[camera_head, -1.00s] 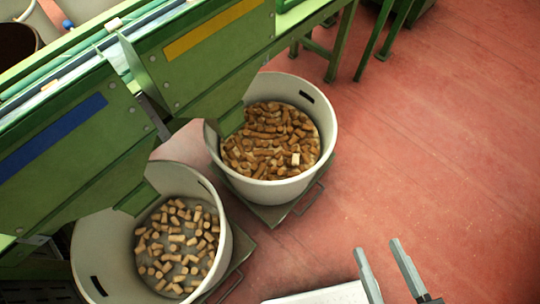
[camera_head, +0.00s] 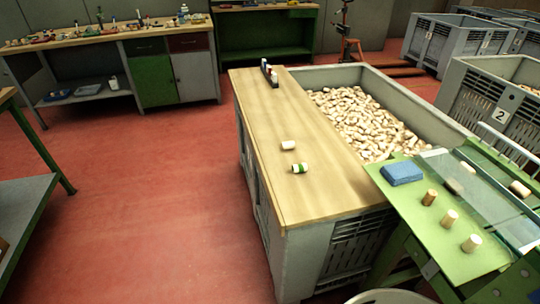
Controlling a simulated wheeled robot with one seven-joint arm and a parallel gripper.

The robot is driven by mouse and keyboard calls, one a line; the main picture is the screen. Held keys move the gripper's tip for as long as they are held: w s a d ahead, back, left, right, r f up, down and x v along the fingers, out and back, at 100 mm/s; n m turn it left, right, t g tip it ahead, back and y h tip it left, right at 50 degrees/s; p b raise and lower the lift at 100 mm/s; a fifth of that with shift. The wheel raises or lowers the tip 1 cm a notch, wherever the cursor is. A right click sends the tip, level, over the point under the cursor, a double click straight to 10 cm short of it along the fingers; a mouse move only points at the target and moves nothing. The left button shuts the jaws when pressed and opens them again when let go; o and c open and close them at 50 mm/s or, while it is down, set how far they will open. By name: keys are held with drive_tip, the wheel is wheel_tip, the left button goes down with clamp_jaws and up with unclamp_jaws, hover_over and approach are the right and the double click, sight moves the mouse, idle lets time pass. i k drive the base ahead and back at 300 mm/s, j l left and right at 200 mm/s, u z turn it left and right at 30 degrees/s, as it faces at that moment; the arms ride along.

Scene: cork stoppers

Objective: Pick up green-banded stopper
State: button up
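The green-banded stopper (camera_head: 299,168) lies on its side on the wooden board (camera_head: 262,120) that covers part of a large grey crate. It is pale with a green band. A plain pale stopper (camera_head: 288,145) lies just behind it, apart from it. My gripper is not in view now.
A small dark rack (camera_head: 269,73) stands at the board's far end. Right of the board the crate (camera_head: 407,88) is full of loose corks. A green table (camera_head: 446,239) at the right front holds a blue sponge (camera_head: 402,173) and several upright corks. Red floor (camera_head: 150,190) lies open at left.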

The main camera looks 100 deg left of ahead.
sight(299, 168)
drive_tip(key=u, duration=2.15)
drive_tip(key=j+z, duration=0.2)
drive_tip(key=z, duration=0.65)
drive_tip(key=j+z, duration=0.25)
drive_tip(key=j, duration=0.2)
drive_tip(key=j+z, duration=0.25)
drive_tip(key=j, duration=0.25)
drive_tip(key=k+j+z, duration=0.15)
drive_tip(key=j+z, duration=0.15)
drive_tip(key=k+j+z, duration=0.1)
drive_tip(key=j+z, duration=0.15)
drive_tip(key=j, duration=0.3)
drive_tip(key=k+j, duration=0.1)
drive_tip(key=j, duration=0.2)
drive_tip(key=k+j, duration=0.15)
drive_tip(key=j, duration=0.15)
drive_tip(key=k+j, duration=0.1)
drive_tip(key=j, duration=0.25)
drive_tip(key=k+j, duration=0.15)
drive_tip(key=j, duration=0.15)
